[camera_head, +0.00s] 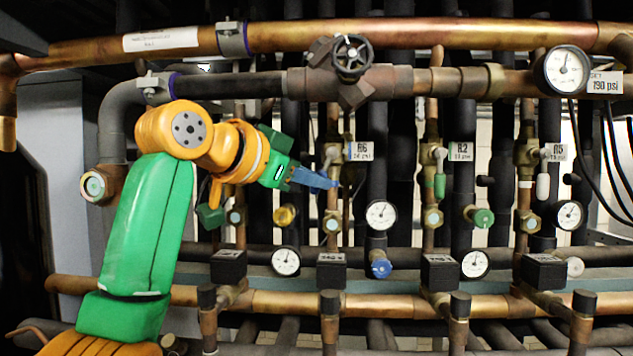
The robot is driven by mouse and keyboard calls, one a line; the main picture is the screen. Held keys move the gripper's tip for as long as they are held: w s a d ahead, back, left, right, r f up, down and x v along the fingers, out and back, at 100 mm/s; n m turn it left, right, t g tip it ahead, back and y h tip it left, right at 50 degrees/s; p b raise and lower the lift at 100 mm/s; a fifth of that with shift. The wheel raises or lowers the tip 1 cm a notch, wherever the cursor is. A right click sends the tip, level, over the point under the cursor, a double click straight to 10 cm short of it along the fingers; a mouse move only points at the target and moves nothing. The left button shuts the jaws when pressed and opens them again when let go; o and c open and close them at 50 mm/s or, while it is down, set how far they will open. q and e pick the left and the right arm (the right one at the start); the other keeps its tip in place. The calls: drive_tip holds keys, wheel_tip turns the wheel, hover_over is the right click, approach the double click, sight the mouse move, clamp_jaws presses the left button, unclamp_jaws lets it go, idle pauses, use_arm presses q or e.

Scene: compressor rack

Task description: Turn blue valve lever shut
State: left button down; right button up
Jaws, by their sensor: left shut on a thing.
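My left arm comes in from the left, and its gripper (326,182) reaches right to the valve beside the R6 tag. The gripper is shut on the blue valve lever (334,184), at the lower part of that valve. The blue of the fingers and of the lever run together, so the lever's exact angle is hard to tell. The brass valve body (332,154) sits on an upright copper pipe just above the fingertips. My right gripper is not in view.
Similar valves with a green lever (439,186) and a white lever (543,187) stand to the right. A black handwheel (352,56) is above. Gauges, including one (381,215) below right, and copper pipes (400,304) crowd the rack.

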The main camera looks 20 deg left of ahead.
use_arm(q)
drive_tip(key=shift+s+a+r+m+y, duration=0.15)
drive_tip(key=shift+a+r+m+y, duration=0.1)
drive_tip(key=shift+r+m+y, duration=0.3)
idle(0.4)
